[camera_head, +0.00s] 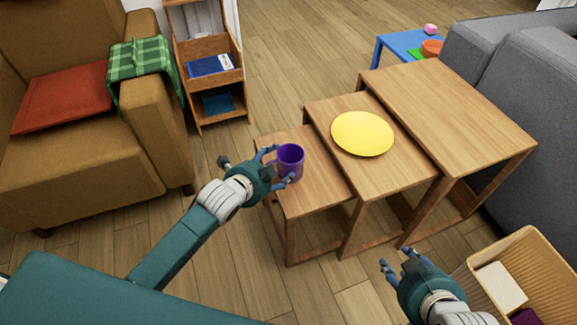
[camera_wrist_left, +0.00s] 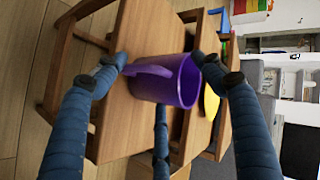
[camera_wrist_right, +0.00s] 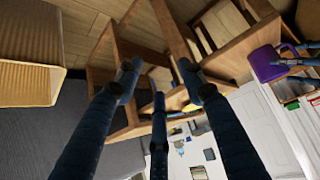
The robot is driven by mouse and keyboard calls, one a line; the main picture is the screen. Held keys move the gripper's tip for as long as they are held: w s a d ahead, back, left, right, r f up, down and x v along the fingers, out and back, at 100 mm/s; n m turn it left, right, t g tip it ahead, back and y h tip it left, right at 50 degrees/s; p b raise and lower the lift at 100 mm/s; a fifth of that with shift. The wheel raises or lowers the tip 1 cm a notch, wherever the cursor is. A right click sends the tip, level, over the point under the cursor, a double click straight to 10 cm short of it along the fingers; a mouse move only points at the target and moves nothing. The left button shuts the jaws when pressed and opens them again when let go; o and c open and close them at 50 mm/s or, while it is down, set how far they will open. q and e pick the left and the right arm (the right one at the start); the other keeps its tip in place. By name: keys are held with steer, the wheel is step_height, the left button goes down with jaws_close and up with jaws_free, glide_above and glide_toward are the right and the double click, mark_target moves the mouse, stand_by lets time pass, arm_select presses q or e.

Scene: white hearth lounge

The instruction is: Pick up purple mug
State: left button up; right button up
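The purple mug (camera_head: 290,162) stands upright on the lowest of the nested wooden tables (camera_head: 318,198). My left gripper (camera_head: 279,165) is open at the mug, with its fingers on either side of it. In the left wrist view the mug (camera_wrist_left: 166,80) lies between the spread fingers, its handle facing the camera; whether any finger touches it I cannot tell. My right gripper (camera_head: 396,262) is open and empty in front of the tables, near the wicker basket. In the right wrist view the mug (camera_wrist_right: 264,63) shows at the right edge.
A yellow plate (camera_head: 362,133) lies on the middle table; the tallest table (camera_head: 450,105) has a bare top. A wicker basket (camera_head: 541,262) stands at the lower right. A brown armchair (camera_head: 150,125) is left and a grey sofa (camera_head: 535,85) right. A small shelf (camera_head: 208,75) stands behind.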

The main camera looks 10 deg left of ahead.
arm_select(q)
steer(key=shift+f, duration=0.1)
jaws_close()
steer(key=shift+r, duration=0.2)
steer(key=shift+r, duration=0.1)
arm_select(e)
steer(key=s+d+f+g+h+p, duration=0.1)
steer(key=s+d+g+p, duration=0.1)
steer(key=s, duration=0.3)
steer(key=s+d+f+g+p, duration=0.1)
steer(key=s+g, duration=0.2)
steer(key=s, duration=0.2)
arm_select(q)
step_height(320, 180, up, 20)
steer(key=p, duration=0.4)
arm_select(e)
steer(key=s+x, duration=0.1)
steer(key=x, duration=1)
steer(key=shift+a+f, duration=0.15)
steer(key=shift+f, duration=0.2)
